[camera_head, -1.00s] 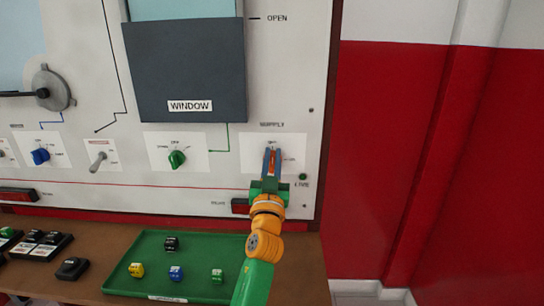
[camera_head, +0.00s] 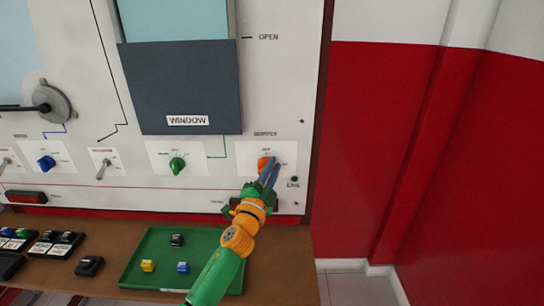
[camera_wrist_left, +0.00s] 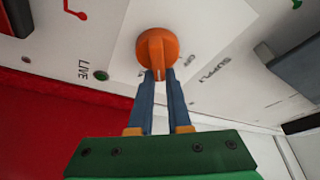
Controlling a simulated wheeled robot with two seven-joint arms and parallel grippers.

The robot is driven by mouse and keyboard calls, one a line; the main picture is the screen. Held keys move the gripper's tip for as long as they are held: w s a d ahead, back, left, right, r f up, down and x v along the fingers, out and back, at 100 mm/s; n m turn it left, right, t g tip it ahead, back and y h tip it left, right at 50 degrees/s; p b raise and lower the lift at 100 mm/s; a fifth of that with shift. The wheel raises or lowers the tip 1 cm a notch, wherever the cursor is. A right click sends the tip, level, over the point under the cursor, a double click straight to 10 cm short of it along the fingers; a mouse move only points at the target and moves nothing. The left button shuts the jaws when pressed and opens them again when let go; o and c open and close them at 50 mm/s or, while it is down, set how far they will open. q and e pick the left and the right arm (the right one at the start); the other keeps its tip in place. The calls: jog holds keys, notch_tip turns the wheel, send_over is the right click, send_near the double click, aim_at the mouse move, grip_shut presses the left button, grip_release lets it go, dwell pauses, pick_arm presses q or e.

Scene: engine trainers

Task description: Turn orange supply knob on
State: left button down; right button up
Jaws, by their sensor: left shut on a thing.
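The orange supply knob (camera_head: 265,164) sits on a white plate at the lower right of the panel, under the printed word SUPPLY. It also shows in the left wrist view (camera_wrist_left: 157,51). In the left wrist view the fingertips (camera_wrist_left: 158,76) meet the knob's raised bar from both sides. The LIVE lamp (camera_head: 294,179) is dark green, right of the knob. My right gripper is not seen.
A green knob (camera_head: 177,165) and a blue knob (camera_head: 46,162) are left on the same panel. A grey WINDOW panel (camera_head: 185,85) is above. A green tray (camera_head: 140,267) with small cubes lies on the brown shelf below, partly behind my left arm.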

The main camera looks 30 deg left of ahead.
pick_arm(q)
jog(key=shift+f+m+g+h+p, duration=0.2)
jog(key=shift+m+g+h+p, duration=0.15)
jog(key=shift+m+p, duration=0.8)
jog(key=shift+f+m+g+h+p, duration=0.15)
jog(key=shift+m+g+h+p, duration=0.15)
jog(key=shift+m+p, duration=0.85)
jog(key=shift+f+m+g+h+p, duration=0.25)
jog(key=shift+m+g+p, duration=0.1)
jog(key=shift+m+p, duration=0.8)
jog(key=shift+w, duration=0.1)
jog(key=c, duration=0.9)
grip_release()
jog(key=shift+r, duration=0.1)
jog(key=shift+o, duration=0.2)
jog(key=shift+a, duration=0.15)
